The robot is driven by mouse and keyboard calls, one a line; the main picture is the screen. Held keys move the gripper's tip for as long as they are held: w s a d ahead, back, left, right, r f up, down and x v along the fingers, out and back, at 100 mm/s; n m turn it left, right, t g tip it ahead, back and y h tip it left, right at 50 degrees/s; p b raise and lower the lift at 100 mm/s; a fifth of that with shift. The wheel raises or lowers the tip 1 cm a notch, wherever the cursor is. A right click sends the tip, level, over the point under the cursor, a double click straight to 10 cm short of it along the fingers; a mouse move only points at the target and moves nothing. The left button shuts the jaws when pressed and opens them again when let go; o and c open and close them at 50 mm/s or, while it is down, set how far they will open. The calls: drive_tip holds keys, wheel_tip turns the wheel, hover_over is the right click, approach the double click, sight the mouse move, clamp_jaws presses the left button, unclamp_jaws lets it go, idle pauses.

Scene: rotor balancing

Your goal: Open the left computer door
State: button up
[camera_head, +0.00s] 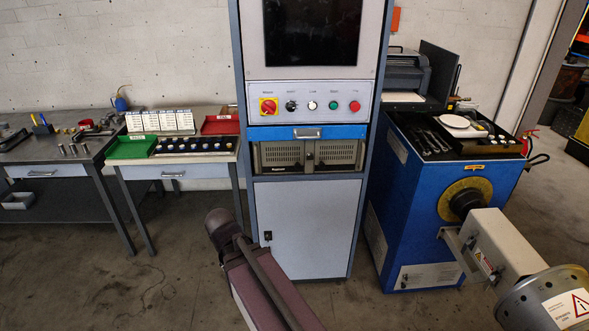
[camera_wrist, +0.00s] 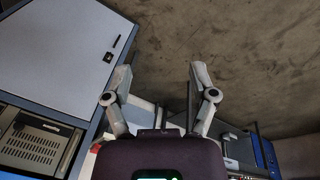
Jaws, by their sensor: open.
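The computer sits in the open bay of the tall grey cabinet, below a blue drawer. Its left computer door (camera_head: 282,155) is a beige grilled panel and looks shut. The matching right door (camera_head: 335,153) is beside it, also shut, with small dark latches near the seam. In the wrist view the cabinet appears upside down, and the left door's grille (camera_wrist: 35,146) shows at the lower left. My gripper (camera_wrist: 160,85) is open and empty, its fingers spread over the floor beside the cabinet, apart from the door. The gripper cannot be made out in the head view.
The cabinet's lower grey door (camera_head: 307,228) is shut, with a black lock. The blue drawer (camera_head: 308,133) above the computer is shut. A table with a green tray (camera_head: 132,147) stands left, a blue machine (camera_head: 440,205) right. Floor before the left table is clear.

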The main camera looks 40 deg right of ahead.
drive_tip(key=w+d+f+n+t+h+b, duration=0.1)
drive_tip(key=w+d+n+h+b, duration=0.15)
drive_tip(key=d, duration=0.35)
drive_tip(key=w+d+f+n+t+h+b, duration=0.1)
drive_tip(key=w+d+t+h+b, duration=0.1)
drive_tip(key=w+d, duration=0.25)
drive_tip(key=n+t+h+b, duration=0.3)
drive_tip(key=n+t+b, duration=0.9)
drive_tip(key=n, duration=1.3)
approach(298, 167)
drive_tip(key=s+a+g+b, duration=0.1)
drive_tip(key=s+a, duration=0.1)
drive_tip(key=shift+s+a+r, duration=0.1)
drive_tip(key=shift+s+r, duration=0.1)
drive_tip(key=shift+w, duration=0.15)
drive_tip(key=x, duration=1.3)
drive_tip(key=shift+w+d+r, duration=0.1)
drive_tip(key=shift+d, duration=0.25)
drive_tip(key=shift+h, duration=0.35)
clamp_jaws()
